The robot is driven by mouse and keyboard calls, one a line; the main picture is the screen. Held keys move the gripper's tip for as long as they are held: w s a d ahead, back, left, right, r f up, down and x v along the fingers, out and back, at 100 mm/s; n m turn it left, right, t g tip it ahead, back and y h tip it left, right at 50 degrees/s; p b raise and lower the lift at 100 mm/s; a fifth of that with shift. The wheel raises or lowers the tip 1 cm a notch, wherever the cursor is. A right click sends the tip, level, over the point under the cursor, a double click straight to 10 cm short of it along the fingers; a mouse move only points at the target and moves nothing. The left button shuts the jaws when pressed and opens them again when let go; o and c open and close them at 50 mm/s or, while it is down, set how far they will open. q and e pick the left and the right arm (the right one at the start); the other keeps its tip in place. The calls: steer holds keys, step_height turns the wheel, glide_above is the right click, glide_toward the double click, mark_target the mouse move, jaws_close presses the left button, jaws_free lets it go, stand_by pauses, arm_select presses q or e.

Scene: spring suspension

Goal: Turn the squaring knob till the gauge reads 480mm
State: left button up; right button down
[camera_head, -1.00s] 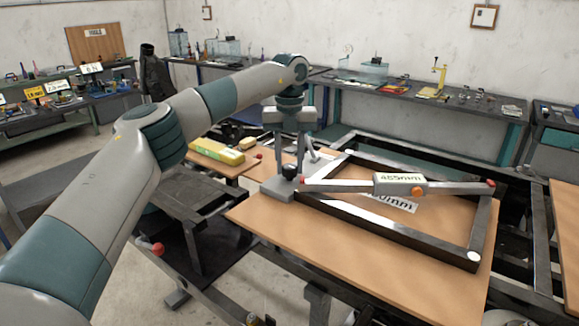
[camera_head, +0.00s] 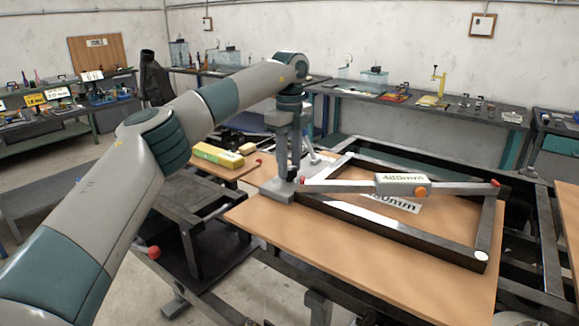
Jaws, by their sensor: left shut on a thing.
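My left gripper (camera_head: 291,178) reaches down onto the grey clamp block (camera_head: 279,192) at the left corner of a dark rectangular frame (camera_head: 425,239). It is shut on the squaring knob, which its fingers almost wholly hide. The gauge (camera_head: 401,185) sits on a grey bar (camera_head: 345,186) with red ends that runs across the frame. Its display looks like 480mm, though the middle digit is blurred. A white label (camera_head: 405,203) lies below the gauge, partly covered, with only its ending "0mm" legible. My right gripper is out of view.
The frame lies on a wooden board (camera_head: 290,232). A yellow box (camera_head: 217,155) lies on a smaller board behind my arm. A dark metal stand (camera_head: 190,205) with a red ball (camera_head: 154,252) is at the left. Benches with tools line the walls.

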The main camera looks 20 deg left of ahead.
arm_select(q)
steer(key=shift+r+n, duration=0.15)
steer(key=shift+n, duration=0.15)
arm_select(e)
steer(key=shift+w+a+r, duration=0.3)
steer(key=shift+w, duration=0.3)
arm_select(q)
steer(key=o, duration=0.9)
steer(key=shift+o, duration=0.7)
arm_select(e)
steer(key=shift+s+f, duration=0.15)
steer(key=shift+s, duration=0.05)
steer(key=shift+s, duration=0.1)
